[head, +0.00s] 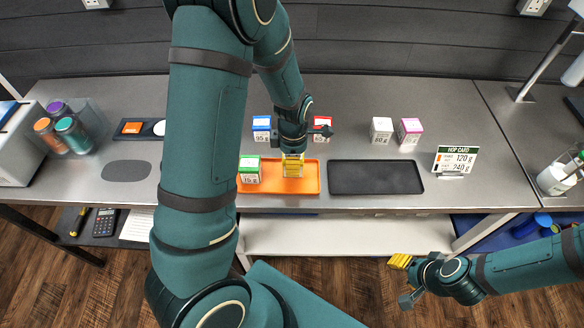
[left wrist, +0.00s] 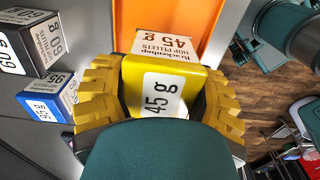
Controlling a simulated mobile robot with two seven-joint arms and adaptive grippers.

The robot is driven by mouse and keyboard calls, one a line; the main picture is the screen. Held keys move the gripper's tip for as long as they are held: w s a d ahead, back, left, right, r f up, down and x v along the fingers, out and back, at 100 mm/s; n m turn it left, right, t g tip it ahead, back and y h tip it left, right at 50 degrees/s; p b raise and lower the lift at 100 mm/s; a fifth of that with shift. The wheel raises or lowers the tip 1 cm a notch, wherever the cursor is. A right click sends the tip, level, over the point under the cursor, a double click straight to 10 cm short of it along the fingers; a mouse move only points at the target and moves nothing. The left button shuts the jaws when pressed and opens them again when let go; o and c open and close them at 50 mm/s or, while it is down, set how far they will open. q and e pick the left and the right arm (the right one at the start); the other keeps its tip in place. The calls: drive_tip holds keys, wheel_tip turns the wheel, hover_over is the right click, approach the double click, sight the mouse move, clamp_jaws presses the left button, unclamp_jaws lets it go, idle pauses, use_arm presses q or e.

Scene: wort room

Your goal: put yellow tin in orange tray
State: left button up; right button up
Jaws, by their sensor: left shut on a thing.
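The yellow tin (left wrist: 158,85), labelled 45 g, is between the two yellow fingers of my left gripper (left wrist: 158,100). In the head view my left gripper (head: 292,165) is over the right half of the orange tray (head: 308,187), shut on the tin and hiding most of it. I cannot tell whether the tin touches the tray floor. The orange tray also shows behind the tin in the left wrist view (left wrist: 205,25). A green-topped tin (head: 250,172) stands in the tray's left part. My right gripper (head: 400,275) is low at the right, away from the bench; its opening is unclear.
A black tray (head: 375,177) lies empty, right of the orange one. A blue tin (head: 262,128), a red tin (head: 322,128), a white tin (head: 381,130) and a pink tin (head: 410,132) stand behind. A hop card (head: 455,160) stands further right. Jars (head: 73,133) are at left.

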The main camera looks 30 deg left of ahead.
use_arm(q)
wheel_tip(320, 180, down, 3)
drive_tip(key=shift+f, duration=0.3)
drive_tip(key=shift+f+b, duration=0.15)
drive_tip(key=shift+b, duration=0.2)
drive_tip(key=o, duration=1.3)
